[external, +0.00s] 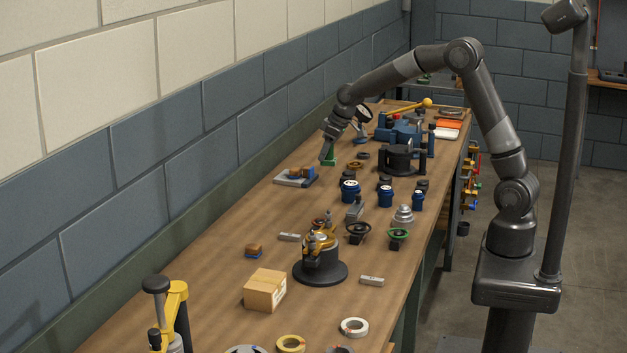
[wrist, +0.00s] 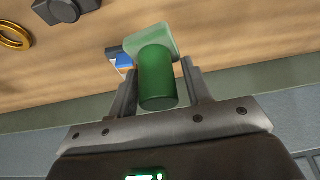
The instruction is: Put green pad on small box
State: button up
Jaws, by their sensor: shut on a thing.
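The green pad (wrist: 157,77) is in my gripper (wrist: 160,88) in the wrist view, its dark green cylinder between the two fingers. A paler green square plate (wrist: 158,38) shows at its far end. In the external view my gripper (external: 325,154) is over the left side of the bench, with the pad's green (external: 330,162) at the fingertips. A cardboard box (external: 265,291) with a white label sits at the near end of the bench. A smaller brown block (external: 254,248) on a blue base lies behind it; I cannot tell which is the small box.
A grey plate with a brown and blue item (external: 297,175) lies left of my gripper. Blue jars (external: 349,191), a black fixture (external: 398,160) and a yellow clamp (external: 320,245) stand on the bench (external: 215,295). Bare wood lies along its left side. A wall borders that side.

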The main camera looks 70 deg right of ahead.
jog(key=shift+s+d+r, duration=0.3)
jog(key=shift+d, duration=0.15)
jog(key=w+a+r+n+y, duration=0.1)
jog(key=a+n, duration=0.1)
jog(key=a, duration=0.9)
jog(key=w+a+r+n+g+y, duration=0.1)
jog(key=a+r+n, duration=0.15)
jog(key=a, duration=0.85)
jog(key=w+a+n, duration=0.1)
jog(key=a+n, duration=0.2)
jog(key=a, duration=0.8)
jog(key=n+g+y, duration=0.1)
jog(key=n+y, duration=0.1)
jog(key=n, duration=0.2)
send_over(261, 277)
jog(key=s+d, duration=0.1)
jog(key=d, duration=0.1)
jog(key=f, duration=0.3)
jog(key=shift+d+f, duration=0.2)
jog(key=shift+f, duration=0.15)
jog(key=shift+a+f, duration=0.35)
jog(key=shift+a, duration=0.05)
jog(key=shift+f, duration=1.9)
jog(key=shift+f, duration=0.15)
